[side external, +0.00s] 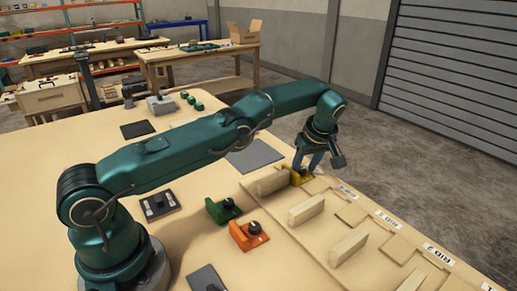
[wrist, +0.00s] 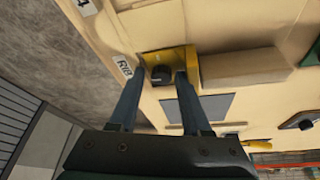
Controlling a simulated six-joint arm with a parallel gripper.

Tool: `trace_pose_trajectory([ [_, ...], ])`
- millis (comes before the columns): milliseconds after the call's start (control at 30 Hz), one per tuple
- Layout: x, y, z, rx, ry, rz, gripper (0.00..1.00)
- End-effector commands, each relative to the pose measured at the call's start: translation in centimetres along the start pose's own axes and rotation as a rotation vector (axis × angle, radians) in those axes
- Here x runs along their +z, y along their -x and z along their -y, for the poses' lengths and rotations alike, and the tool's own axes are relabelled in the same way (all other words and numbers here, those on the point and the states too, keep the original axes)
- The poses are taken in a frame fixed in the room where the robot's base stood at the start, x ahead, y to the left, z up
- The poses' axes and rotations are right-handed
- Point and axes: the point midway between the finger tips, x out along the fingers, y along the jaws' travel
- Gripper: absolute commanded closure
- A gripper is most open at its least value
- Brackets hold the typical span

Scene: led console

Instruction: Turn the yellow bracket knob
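The yellow bracket (side external: 299,178) sits on the wooden panel at the end of a row of wooden blocks, below my gripper (side external: 308,164). In the wrist view the yellow bracket (wrist: 191,58) lies at the fingertips, and its dark round knob (wrist: 161,74) shows between them. My gripper (wrist: 161,71) is open, one finger on each side of the knob, with a visible gap on both sides. Whether a fingertip touches the bracket I cannot tell. In the side view the fingers partly hide the bracket and its knob.
A wooden block (wrist: 243,66) stands close beside the bracket; more blocks (side external: 305,210) line the panel. A green bracket (side external: 222,210) and an orange bracket (side external: 249,236), each with a dark knob, sit on the table. A flat grey plate (side external: 255,156) lies behind.

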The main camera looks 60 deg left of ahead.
Motion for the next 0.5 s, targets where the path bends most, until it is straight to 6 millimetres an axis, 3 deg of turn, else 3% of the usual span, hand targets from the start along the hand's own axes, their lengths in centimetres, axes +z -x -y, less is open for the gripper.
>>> trace_pose_trajectory([
  [500,-0.39,-0.05,0.33,-0.001,-0.042,-0.004,0.38],
])
